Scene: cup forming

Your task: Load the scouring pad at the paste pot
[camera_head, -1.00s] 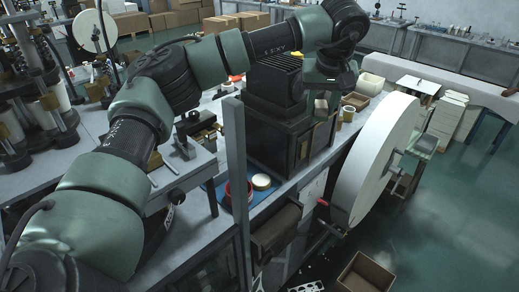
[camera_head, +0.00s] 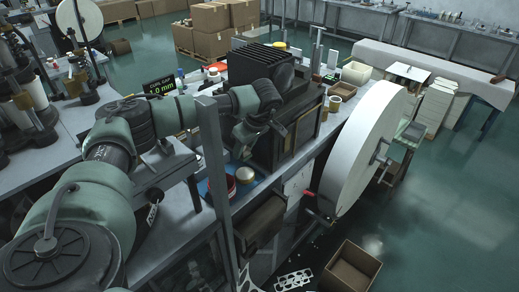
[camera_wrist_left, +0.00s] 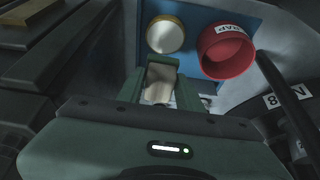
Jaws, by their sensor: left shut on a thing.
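My left gripper (camera_wrist_left: 158,90) is shut on a pale beige block-like pad (camera_wrist_left: 160,82), which I take to be the scouring pad. The paste pot (camera_wrist_left: 165,36), round with a gold rim and cream top, lies just beyond the fingertips in the left wrist view, apart from the pad in the picture. It also shows in the head view (camera_head: 246,174). A red round tub (camera_wrist_left: 226,50) with a partly readable label stands right of the pot. In the head view the left gripper (camera_head: 240,153) is above and behind the pots, its fingers hard to make out. The right gripper is not visible.
Both pots stand on a blue mat (camera_wrist_left: 203,12). A grey upright post (camera_head: 213,170) stands close by in front of the bench. A dark boxy machine (camera_head: 290,135) is right of the gripper, with a big white wheel (camera_head: 368,145) beyond. A cardboard box (camera_head: 350,268) sits on the floor.

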